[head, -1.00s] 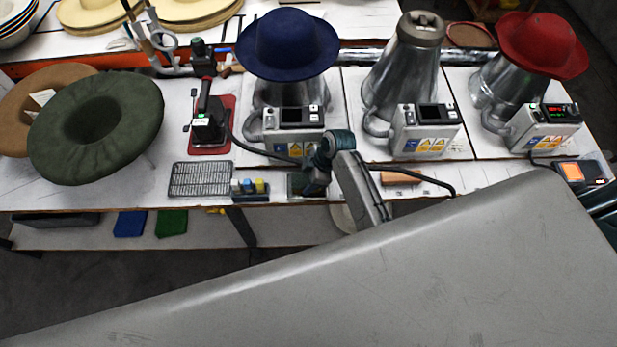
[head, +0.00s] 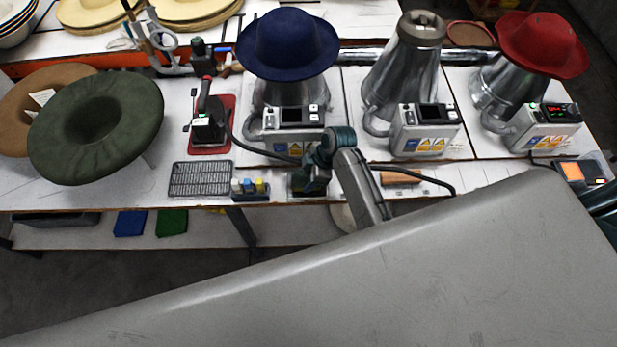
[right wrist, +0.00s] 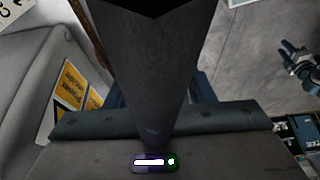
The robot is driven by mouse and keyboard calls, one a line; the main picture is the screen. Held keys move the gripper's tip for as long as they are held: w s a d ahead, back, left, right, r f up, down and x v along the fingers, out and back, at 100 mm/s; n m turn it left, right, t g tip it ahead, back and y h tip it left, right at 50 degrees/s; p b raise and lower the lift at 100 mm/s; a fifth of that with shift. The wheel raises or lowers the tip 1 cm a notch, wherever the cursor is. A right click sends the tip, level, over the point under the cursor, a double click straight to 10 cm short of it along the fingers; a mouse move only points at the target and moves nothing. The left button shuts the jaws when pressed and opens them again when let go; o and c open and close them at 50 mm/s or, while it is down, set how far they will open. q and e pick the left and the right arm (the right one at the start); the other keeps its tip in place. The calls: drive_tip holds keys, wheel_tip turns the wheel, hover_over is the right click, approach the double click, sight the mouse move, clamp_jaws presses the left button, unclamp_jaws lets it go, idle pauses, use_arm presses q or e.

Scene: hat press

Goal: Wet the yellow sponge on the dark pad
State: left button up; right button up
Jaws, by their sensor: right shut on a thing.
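My right gripper (head: 311,180) is low over the front of the bench, just in front of the blue-hat press. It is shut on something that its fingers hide. A dark pad (head: 296,190) lies under it, largely covered. I cannot tell whether the held thing touches the pad. A small rack (head: 250,196) just left of it holds small blocks, with a yellow one (head: 260,185) at its right end. I cannot tell whether that is the sponge. In the right wrist view a dark wedge-shaped part fills the middle and hides the grip. My left gripper does not show clearly.
The press control box (head: 295,130) stands close behind my right gripper. A black cable runs beside it. A wire grid (head: 200,179) and a steamer on a red mat (head: 226,104) are to the left. A brown block (head: 398,178) lies to the right.

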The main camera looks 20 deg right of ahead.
drive_tip(key=shift+r, duration=2.85)
